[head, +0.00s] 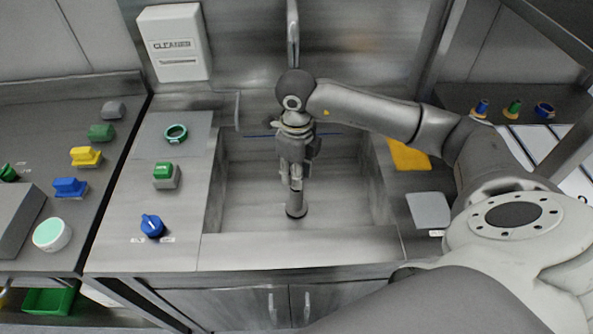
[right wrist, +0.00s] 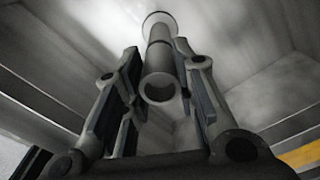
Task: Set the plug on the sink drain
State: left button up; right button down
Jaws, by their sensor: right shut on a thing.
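The plug (head: 297,207) is a grey upright stem with a round dark base, inside the steel sink (head: 240,205). My right gripper (head: 295,180) points down into the sink and is shut on the upper part of the plug's stem. In the right wrist view the plug (right wrist: 160,85) stands between the two fingers of my right gripper (right wrist: 159,55), its round base at the far end towards the sink floor. The drain is not visible. I cannot tell whether the base touches the sink floor. My left gripper is not in view.
The faucet (head: 292,35) rises behind the sink. A cleaner dispenser (head: 174,42) hangs on the back wall. Left of the sink are a green ring (head: 176,133), a green button block (head: 166,175) and a blue knob (head: 152,225). A yellow cloth (head: 408,155) lies to the right.

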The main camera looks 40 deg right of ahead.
jog(key=c, duration=0.7)
grip_release()
notch_tip(320, 180, up, 21)
jog(key=p, duration=1.3)
dwell(0.9)
dwell(0.5)
